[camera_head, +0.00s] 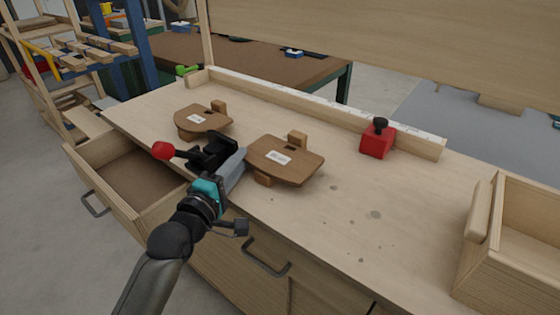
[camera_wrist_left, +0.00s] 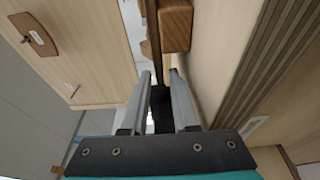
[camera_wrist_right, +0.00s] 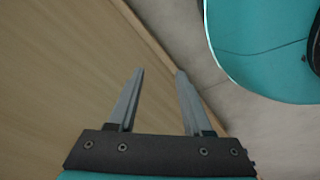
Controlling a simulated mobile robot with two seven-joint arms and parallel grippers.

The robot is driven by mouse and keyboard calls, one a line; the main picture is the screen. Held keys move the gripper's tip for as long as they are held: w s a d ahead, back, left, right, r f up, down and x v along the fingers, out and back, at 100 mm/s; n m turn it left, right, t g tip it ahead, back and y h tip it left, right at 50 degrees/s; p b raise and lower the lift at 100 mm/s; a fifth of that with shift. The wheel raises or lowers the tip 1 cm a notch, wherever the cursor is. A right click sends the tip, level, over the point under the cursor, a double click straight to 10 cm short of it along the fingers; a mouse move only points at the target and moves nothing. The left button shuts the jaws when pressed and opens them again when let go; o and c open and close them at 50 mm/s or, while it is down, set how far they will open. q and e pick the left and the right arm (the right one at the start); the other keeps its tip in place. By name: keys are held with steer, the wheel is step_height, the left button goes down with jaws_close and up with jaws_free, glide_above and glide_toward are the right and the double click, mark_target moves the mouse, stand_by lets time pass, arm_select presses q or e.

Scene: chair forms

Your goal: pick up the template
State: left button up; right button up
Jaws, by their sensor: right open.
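Two flat brown wooden templates with white labels and small wooden blocks lie on the bench: a right one (camera_head: 302,167) and a left one (camera_head: 187,123). My left gripper (camera_head: 242,160) is at the left edge of the right template. In the left wrist view its fingers (camera_wrist_left: 161,75) stand apart, with the template's thin dark edge (camera_wrist_left: 154,35) and a block (camera_wrist_left: 175,25) just beyond the tips. Contact cannot be made out. My right gripper (camera_wrist_right: 160,72) is open and empty in the right wrist view, by a pale wooden surface; it is outside the head view.
An open drawer (camera_head: 128,185) juts out at left. A red block with a black knob (camera_head: 377,140) stands by the back rail, and a wooden box (camera_head: 515,245) at right. The bench's right-middle is clear.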

arm_select(q)
steer(key=shift+w+d, duration=0.15)
steer(key=shift+w, duration=0.15)
steer(key=shift+c, duration=0.3)
jaws_close()
